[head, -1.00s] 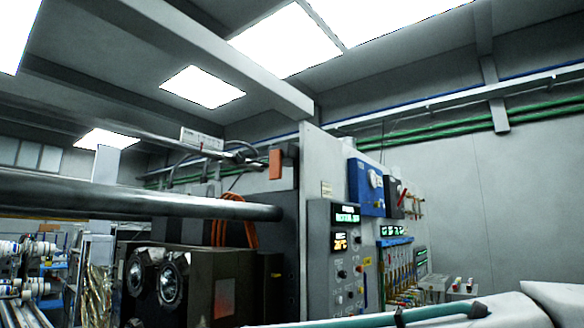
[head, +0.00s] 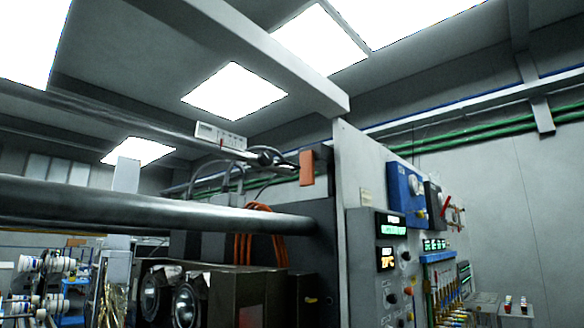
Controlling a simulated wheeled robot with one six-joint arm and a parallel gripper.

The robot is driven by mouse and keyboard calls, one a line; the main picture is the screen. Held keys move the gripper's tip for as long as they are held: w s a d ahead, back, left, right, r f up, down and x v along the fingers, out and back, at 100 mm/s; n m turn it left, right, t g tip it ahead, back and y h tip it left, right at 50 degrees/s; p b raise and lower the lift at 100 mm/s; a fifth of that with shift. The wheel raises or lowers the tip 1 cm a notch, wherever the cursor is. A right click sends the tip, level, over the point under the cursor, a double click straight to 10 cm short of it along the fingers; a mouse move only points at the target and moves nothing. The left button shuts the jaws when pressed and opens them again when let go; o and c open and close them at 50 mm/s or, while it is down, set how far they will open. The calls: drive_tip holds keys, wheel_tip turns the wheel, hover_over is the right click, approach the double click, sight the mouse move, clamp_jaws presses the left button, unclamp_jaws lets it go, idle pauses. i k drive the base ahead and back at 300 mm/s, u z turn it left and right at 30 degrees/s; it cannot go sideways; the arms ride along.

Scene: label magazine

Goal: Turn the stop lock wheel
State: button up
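I cannot make out a stop lock wheel for certain in the head view. A grey control panel (head: 358,262) carries lit displays (head: 391,226) and small knobs. On the wall behind it are a blue box (head: 406,187) with a pale round part and a small red handle (head: 447,203). Two round metal-rimmed parts (head: 186,300) sit on the front of a dark machine block (head: 231,290) at the lower middle. My gripper is not in view.
A thick horizontal metal bar (head: 150,210) crosses the left half, with a thinner one above. Orange cables (head: 252,232) hang behind the block. Tubes and fittings (head: 440,280) stand at the lower right. Shelves with white rolls (head: 50,265) are at the far left.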

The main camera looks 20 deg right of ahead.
sight(265, 158)
drive_tip(key=u, duration=0.05)
drive_tip(key=k, duration=0.45)
drive_tip(key=u, duration=0.75)
drive_tip(key=i, duration=0.8)
drive_tip(key=z, duration=0.5)
drive_tip(key=i, duration=0.5)
drive_tip(key=z, duration=0.5)
